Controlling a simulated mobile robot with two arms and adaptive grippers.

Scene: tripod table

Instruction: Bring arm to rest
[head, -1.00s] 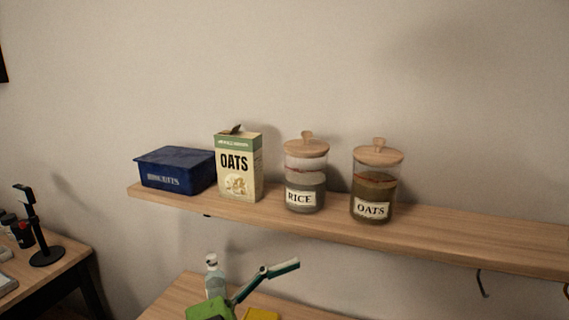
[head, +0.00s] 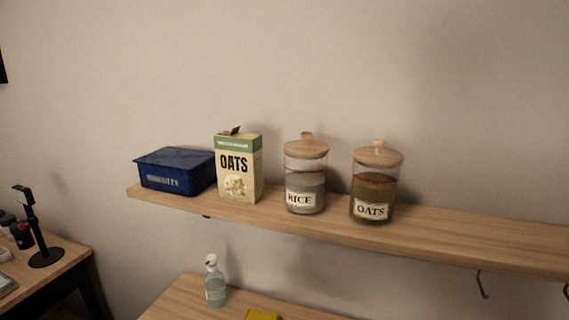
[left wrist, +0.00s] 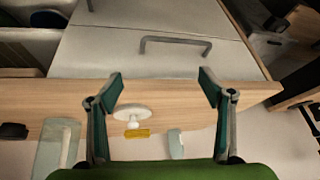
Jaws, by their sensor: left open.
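My left gripper (left wrist: 160,82) shows in the left wrist view, with its two green-and-grey fingers spread apart and nothing between the tips. Beyond the fingers are a wooden edge (left wrist: 180,94) and a pale front with a grey handle (left wrist: 176,41). Neither gripper is in the head view. My right gripper is in no view.
In the head view a wall shelf (head: 470,238) carries a blue tin (head: 175,171), an oats box (head: 238,167), a rice jar (head: 305,176) and an oats jar (head: 376,187). Below, a bottle (head: 214,285) and a yellow item (head: 262,315) are on a wooden table (head: 180,300).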

